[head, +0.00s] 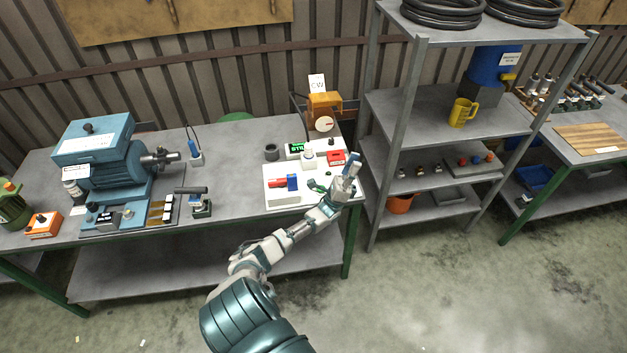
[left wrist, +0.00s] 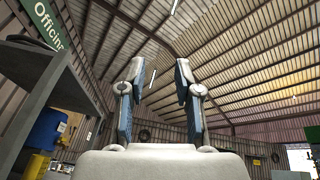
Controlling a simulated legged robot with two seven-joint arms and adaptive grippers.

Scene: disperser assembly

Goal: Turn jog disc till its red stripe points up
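The jog disc (head: 323,124) is a small pale disc on the front of an orange unit (head: 325,105) at the back right of the workbench. A small reddish mark shows on it, but it is too small to tell exactly which way the stripe points. My left gripper (head: 349,176) is over the bench's front right corner, nearer to me than the disc and apart from it. In the left wrist view the two fingers (left wrist: 160,88) stand apart with nothing between them. My right gripper is in neither view.
A white board (head: 283,201) with a red and blue part lies beside my left gripper. A red block (head: 336,158) and a small display (head: 296,149) stand before the orange unit. A metal shelf (head: 400,130) rises close on the right. A blue machine (head: 110,165) stands left.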

